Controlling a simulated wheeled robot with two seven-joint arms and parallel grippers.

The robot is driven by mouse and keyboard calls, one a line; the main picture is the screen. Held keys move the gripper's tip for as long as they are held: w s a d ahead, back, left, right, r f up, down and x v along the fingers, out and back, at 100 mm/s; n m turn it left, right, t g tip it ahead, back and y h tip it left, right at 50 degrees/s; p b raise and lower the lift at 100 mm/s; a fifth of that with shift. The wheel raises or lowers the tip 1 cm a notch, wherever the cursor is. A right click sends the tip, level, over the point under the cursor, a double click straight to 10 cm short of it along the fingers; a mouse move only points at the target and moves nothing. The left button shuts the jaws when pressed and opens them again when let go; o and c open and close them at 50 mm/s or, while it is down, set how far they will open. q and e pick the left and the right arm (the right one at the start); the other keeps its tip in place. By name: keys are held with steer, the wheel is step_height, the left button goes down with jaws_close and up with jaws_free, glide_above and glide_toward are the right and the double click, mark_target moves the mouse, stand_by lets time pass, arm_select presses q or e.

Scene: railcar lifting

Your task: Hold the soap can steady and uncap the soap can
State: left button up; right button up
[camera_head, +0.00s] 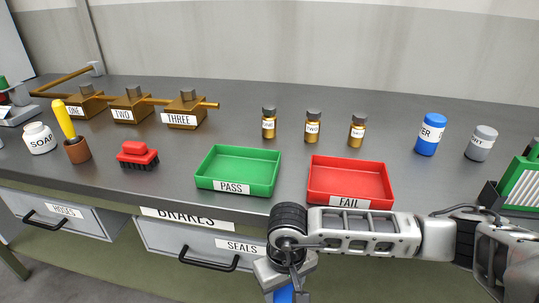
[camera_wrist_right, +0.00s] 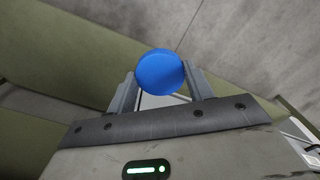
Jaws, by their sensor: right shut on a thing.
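The soap can (camera_head: 39,138) is a small white jar labelled SOAP with a white top. It stands upright at the far left of the bench, and nothing touches it. Only a small blue part shows in the head view, at the bottom edge. My left gripper is not in view.
A brown cup (camera_head: 77,150) with a yellow-handled tool stands right beside the soap can. A red brush (camera_head: 137,155), a green PASS tray (camera_head: 236,184) and a red FAIL tray (camera_head: 348,201) lie along the front. Brass valves (camera_head: 186,110), small bottles (camera_head: 312,126) and a blue-and-white can (camera_head: 430,135) stand behind.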

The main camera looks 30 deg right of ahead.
arm_select(q)
steer(key=b, duration=0.1)
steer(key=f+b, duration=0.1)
steer(key=b, duration=0.1)
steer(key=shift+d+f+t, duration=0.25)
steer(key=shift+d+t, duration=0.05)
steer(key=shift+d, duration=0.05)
